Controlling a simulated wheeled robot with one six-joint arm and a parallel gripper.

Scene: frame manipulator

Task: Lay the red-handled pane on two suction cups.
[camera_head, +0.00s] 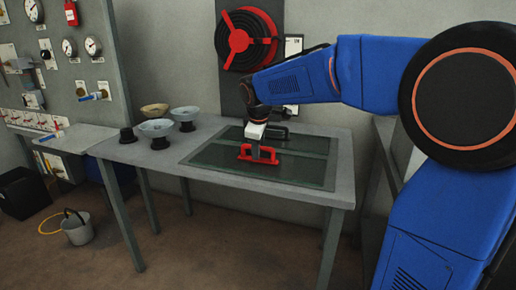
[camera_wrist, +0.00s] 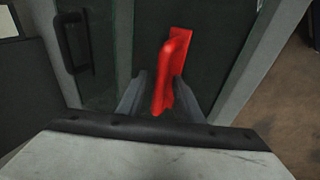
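The red-handled pane (camera_head: 228,162) lies flat on the table as a dark green sheet. Its red handle (camera_head: 245,153) stands up from it and also shows in the wrist view (camera_wrist: 172,62). My gripper (camera_head: 262,154) is down at this handle. In the wrist view my fingers (camera_wrist: 160,90) stand on either side of the handle, with a small gap at the left finger, so they look open. Pale round cups on dark bases, likely the suction cups, stand at the table's left: a front one (camera_head: 156,127), a right one (camera_head: 185,113) and a beige one (camera_head: 155,109).
A second dark pane (camera_head: 305,143) with a black handle (camera_wrist: 73,42) lies behind the first. A wall reel (camera_head: 246,40) hangs behind the table (camera_head: 318,193). A bucket (camera_head: 77,229) is on the floor.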

